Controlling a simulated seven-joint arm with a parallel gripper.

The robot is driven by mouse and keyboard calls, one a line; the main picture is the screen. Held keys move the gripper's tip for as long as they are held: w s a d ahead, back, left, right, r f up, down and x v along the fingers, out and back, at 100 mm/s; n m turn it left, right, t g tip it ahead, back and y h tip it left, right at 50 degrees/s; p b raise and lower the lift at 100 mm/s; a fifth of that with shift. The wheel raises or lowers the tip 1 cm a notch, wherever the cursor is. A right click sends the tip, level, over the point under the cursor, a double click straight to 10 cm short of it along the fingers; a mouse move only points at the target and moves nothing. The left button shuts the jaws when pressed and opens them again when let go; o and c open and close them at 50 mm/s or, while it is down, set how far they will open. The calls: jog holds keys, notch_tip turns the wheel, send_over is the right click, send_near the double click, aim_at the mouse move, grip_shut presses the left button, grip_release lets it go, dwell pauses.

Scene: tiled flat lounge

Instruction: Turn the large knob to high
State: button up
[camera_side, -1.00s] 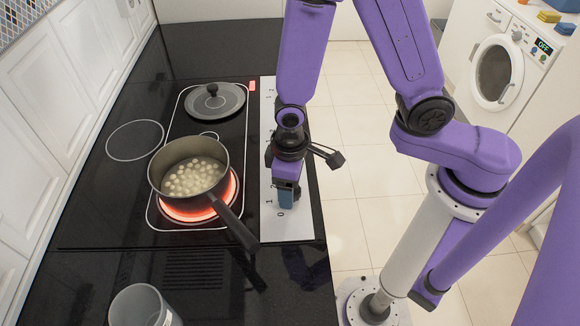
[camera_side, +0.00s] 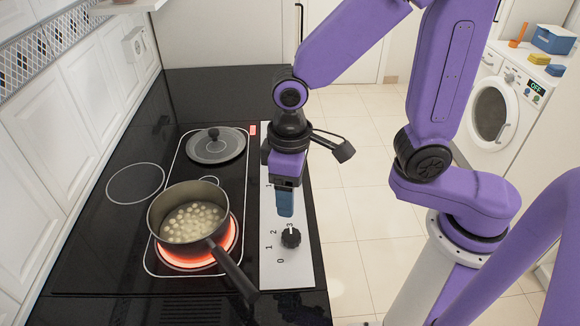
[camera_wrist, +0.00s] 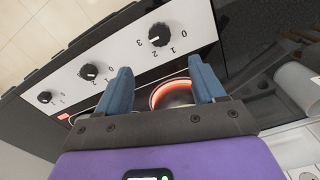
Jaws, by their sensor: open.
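The large knob (camera_side: 291,237) is round and black with a pale pointer mark, on the white control panel near its front end. Digits 0 to 3 are printed around it, and its mark appears to point towards the 3. It also shows at the top of the wrist view (camera_wrist: 160,36), where it is uncovered. My gripper (camera_side: 286,205) hangs above the panel, behind the knob in the side view and apart from it. In the wrist view its blue fingers (camera_wrist: 161,82) are spread with nothing held between them.
A pot (camera_side: 190,215) of pale pieces stands on a glowing red burner, its handle (camera_side: 233,272) reaching towards the panel. A dark lid (camera_side: 216,145) lies on the hob behind it. Two smaller knobs (camera_wrist: 88,72) (camera_wrist: 45,97) sit along the panel. Tiled floor lies to the right.

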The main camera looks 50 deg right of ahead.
jog(key=shift+r, duration=2.4)
jog(key=shift+d, duration=0.1)
jog(key=s+d+f+n, duration=0.1)
jog(key=s+d+n, duration=0.5)
jog(key=s+d, duration=0.6)
jog(key=shift+s+d+n, duration=0.3)
jog(key=shift+d+n, duration=0.1)
jog(key=shift+d, duration=0.3)
